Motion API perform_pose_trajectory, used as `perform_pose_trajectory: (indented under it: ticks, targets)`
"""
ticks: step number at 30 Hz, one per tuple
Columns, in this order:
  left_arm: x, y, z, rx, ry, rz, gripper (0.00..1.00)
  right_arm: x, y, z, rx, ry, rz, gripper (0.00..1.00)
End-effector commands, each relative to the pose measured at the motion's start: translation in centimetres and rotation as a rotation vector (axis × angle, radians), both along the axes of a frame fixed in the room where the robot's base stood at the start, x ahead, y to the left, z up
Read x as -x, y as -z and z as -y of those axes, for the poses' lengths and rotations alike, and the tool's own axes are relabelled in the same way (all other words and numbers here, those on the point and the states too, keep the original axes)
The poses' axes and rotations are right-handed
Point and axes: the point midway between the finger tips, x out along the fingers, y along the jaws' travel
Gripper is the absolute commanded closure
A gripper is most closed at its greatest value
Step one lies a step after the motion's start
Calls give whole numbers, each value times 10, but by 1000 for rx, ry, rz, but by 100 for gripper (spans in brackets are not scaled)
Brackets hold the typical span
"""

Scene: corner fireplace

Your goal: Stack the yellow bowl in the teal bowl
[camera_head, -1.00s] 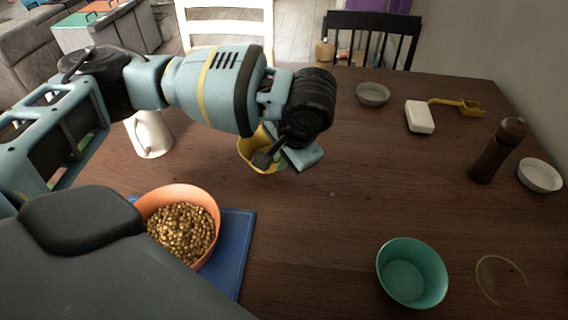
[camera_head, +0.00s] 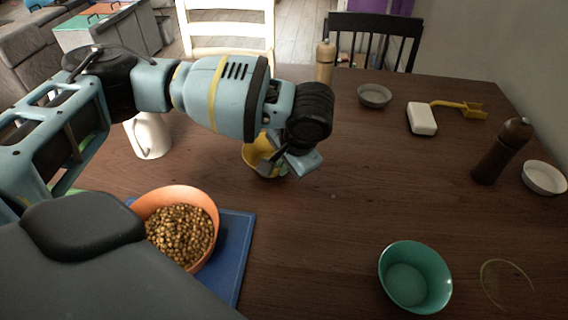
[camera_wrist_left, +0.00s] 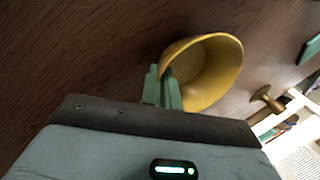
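The yellow bowl (camera_head: 257,158) is near the middle of the table in the head view, partly hidden behind my left gripper (camera_head: 283,168). In the left wrist view the yellow bowl (camera_wrist_left: 217,70) looks tilted, and the green fingers of my left gripper (camera_wrist_left: 161,82) are closed on its rim, one on each side of the wall. I cannot tell whether the bowl touches the table. The teal bowl (camera_head: 415,277) stands upright and empty at the front right of the table, well apart from the gripper. My right gripper is not in view.
An orange bowl of nuggets (camera_head: 182,228) sits on a blue mat (camera_head: 235,255) at the front left. A white mug (camera_head: 150,136) stands behind it. A dark mill (camera_head: 498,152), white dish (camera_head: 543,178) and white block (camera_head: 422,119) are at the right. The table between both bowls is clear.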

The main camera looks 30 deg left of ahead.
Motion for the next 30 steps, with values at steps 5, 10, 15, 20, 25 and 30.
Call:
perform_pose_trajectory:
  ticks: [5, 10, 15, 20, 25, 30]
  targets:
    - [0, 2, 0, 1, 0, 0, 89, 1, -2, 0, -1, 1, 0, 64]
    - [0, 2, 0, 0, 0, 0, 75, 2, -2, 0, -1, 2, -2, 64]
    - [0, 3, 0, 1, 0, 0, 75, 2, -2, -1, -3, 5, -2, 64]
    - [0, 0, 0, 0, 0, 0, 75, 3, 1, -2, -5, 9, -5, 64]
    - [2, -25, 9, 4, 1, 2, 75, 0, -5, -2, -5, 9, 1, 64]
    - [6, -59, 21, 3, 1, 3, 75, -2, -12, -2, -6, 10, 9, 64]
